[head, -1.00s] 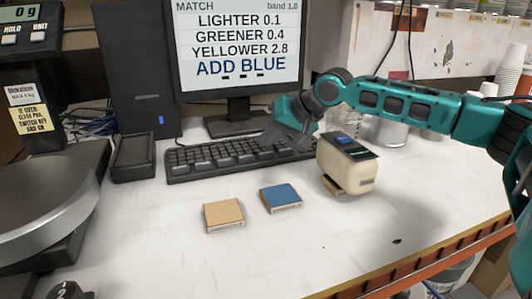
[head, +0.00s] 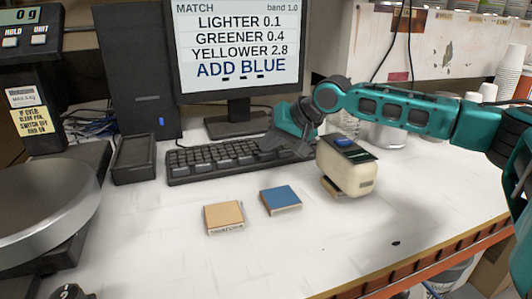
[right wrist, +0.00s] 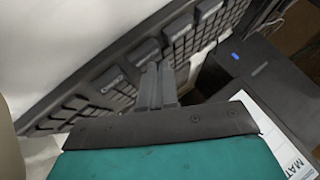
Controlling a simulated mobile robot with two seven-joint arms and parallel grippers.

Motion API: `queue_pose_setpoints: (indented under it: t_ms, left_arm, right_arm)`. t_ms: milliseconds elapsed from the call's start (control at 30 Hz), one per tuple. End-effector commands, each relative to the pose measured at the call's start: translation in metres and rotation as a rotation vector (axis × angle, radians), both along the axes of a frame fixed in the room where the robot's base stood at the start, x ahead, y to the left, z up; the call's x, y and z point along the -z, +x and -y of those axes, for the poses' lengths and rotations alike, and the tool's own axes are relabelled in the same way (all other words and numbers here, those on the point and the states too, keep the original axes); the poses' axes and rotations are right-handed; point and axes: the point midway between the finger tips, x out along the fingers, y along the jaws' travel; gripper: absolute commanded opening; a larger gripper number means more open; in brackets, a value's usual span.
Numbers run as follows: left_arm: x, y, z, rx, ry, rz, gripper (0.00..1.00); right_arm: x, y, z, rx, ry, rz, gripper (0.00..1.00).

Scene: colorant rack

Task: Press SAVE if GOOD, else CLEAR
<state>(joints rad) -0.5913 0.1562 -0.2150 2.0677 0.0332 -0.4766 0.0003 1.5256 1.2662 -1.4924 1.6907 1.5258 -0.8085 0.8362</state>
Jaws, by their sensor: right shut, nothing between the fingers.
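The monitor (head: 238,45) reads MATCH, band 1.0, LIGHTER 0.1, GREENER 0.4, YELLOWER 2.8 and, in blue, ADD BLUE. The word GOOD does not show on it. The black keyboard (head: 215,160) lies in front of the monitor. My right gripper (head: 272,147) is shut and empty, fingers pointing down at the keyboard's right part. In the right wrist view its fingertips (right wrist: 157,72) overlap the keyboard (right wrist: 75,103) near a row of larger keys. I cannot tell whether they touch a key, and the key labels are too small to read. My left gripper is out of view.
A cream handheld device (head: 347,170) stands just right of the keyboard, close to my right gripper. A tan sample block (head: 223,216) and a blue one (head: 280,199) lie in front. A scale (head: 45,205) stands at left.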

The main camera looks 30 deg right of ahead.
Motion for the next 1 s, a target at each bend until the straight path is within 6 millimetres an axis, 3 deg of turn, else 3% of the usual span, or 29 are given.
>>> queue_pose_setpoints:
  t_ms: [1000]
  left_arm:
    - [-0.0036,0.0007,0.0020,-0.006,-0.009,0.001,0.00]
  right_arm:
    - [0.0090,-0.0002,0.0002,0.001,-0.001,-0.002,0.00]
